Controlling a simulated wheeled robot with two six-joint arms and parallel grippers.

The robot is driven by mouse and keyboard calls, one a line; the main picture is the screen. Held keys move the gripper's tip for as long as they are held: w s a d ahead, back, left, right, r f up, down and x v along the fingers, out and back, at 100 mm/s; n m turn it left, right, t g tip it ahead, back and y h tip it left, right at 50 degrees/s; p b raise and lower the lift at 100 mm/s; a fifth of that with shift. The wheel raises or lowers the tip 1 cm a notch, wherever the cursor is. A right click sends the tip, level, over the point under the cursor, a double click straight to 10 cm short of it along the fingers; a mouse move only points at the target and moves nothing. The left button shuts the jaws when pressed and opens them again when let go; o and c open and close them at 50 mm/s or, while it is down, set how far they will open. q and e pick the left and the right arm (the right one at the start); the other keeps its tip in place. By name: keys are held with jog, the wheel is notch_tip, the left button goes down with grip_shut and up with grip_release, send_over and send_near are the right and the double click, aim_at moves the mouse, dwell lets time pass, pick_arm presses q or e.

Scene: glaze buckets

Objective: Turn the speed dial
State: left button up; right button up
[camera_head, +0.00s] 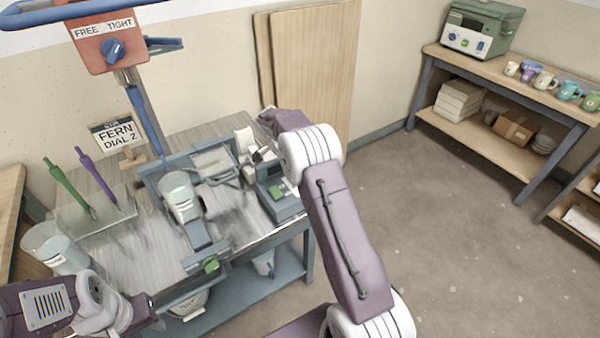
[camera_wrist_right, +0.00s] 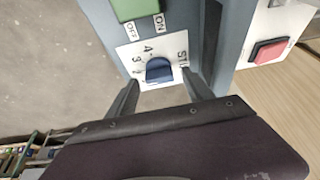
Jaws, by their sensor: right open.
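The speed dial (camera_wrist_right: 159,70) is a blue knob on a white plate with numbers, in the right wrist view. It sits below a green ON/OFF switch (camera_wrist_right: 135,8). My right gripper (camera_wrist_right: 161,92) is open, with one finger at each side of the knob's lower part; I cannot tell whether they touch it. In the head view my right gripper (camera_head: 258,155) is beside the grey control box (camera_head: 285,207), where the dial is not clearly visible. A sign (camera_head: 117,134) reads "FERN DIAL 2". My left gripper (camera_head: 153,318) is at the lower left, its opening unclear.
A red panel (camera_head: 85,50) with a blue FREE/TIGHT knob hangs above the bench. A red button (camera_wrist_right: 268,50) is right of the dial. Shelves with mugs (camera_head: 545,82) stand at right; the floor between is free.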

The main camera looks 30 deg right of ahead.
jog(key=p+v, duration=0.1)
jog(key=v, duration=0.8)
jog(key=shift+p, duration=0.3)
notch_tip(320, 180, up, 7)
jog(key=p, duration=0.3)
jog(key=s+a+r+n+y+p, duration=0.2)
jog(key=s+a+r+p, duration=0.25)
jog(key=s, duration=0.45)
jog(key=s+a+f+n+y+p, duration=0.1)
jog(key=s+a+f+n, duration=0.2)
jog(key=s+n, duration=0.4)
jog(key=s+a+f+n+y+p, duration=0.1)
jog(key=s+a+f+n, duration=0.3)
jog(key=s+n, duration=0.4)
jog(key=shift+s+f+t+y+p, duration=0.3)
jog(key=shift+s+t+y+p, duration=0.1)
jog(key=shift+s+p, duration=0.25)
